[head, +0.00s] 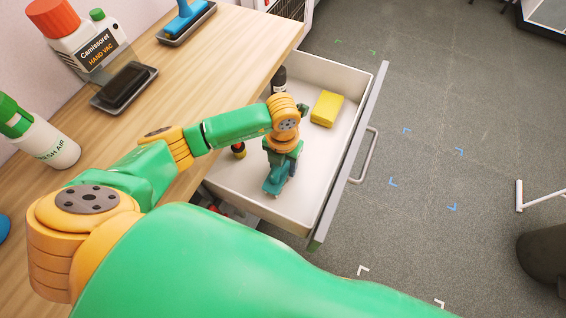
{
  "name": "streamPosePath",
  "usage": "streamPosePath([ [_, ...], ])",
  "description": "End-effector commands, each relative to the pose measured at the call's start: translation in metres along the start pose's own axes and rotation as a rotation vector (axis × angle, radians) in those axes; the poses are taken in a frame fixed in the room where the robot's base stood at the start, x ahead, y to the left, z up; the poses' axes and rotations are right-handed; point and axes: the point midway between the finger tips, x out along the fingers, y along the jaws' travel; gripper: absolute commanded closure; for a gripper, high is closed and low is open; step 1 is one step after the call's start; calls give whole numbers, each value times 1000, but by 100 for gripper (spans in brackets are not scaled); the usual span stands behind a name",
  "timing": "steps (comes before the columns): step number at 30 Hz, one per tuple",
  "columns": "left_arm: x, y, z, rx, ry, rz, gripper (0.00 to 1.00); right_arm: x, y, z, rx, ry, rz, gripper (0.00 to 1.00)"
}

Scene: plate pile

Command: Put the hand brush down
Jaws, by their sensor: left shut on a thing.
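My left gripper (279,184) is over the inside of the open drawer (240,192), near its front left part, pointing down. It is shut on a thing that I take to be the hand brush. The wrist and gripper hide most of it, and only a teal part shows low down. I cannot tell whether it touches the drawer floor. My right gripper is not in view.
The drawer also holds a yellow sponge (327,109) and a dark bottle (279,79).

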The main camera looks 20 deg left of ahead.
Motion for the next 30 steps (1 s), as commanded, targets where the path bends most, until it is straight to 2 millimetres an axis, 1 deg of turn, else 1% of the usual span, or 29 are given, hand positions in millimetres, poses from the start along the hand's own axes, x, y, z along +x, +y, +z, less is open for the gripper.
streamPosePath([
  [3,4,0,0,0,0,0,100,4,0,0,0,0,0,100],
  [4,4,0,0,0,0,0,43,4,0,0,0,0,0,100],
  [7,3,0,0,0,0,0,16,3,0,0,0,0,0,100],
  [15,2,0,0,0,0,0,16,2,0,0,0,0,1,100],
  [17,-4,0,0,0,0,-1,16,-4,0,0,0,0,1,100],
  [18,-8,0,1,1,-2,-2,16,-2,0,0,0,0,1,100],
  [20,-21,0,2,0,-5,-2,16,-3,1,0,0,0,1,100],
  [24,-62,0,2,2,-6,-2,16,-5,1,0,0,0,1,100],
  [27,-88,0,1,2,-5,-1,16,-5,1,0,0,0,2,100],
  [30,-107,0,1,1,-4,-2,16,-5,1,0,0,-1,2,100],
])
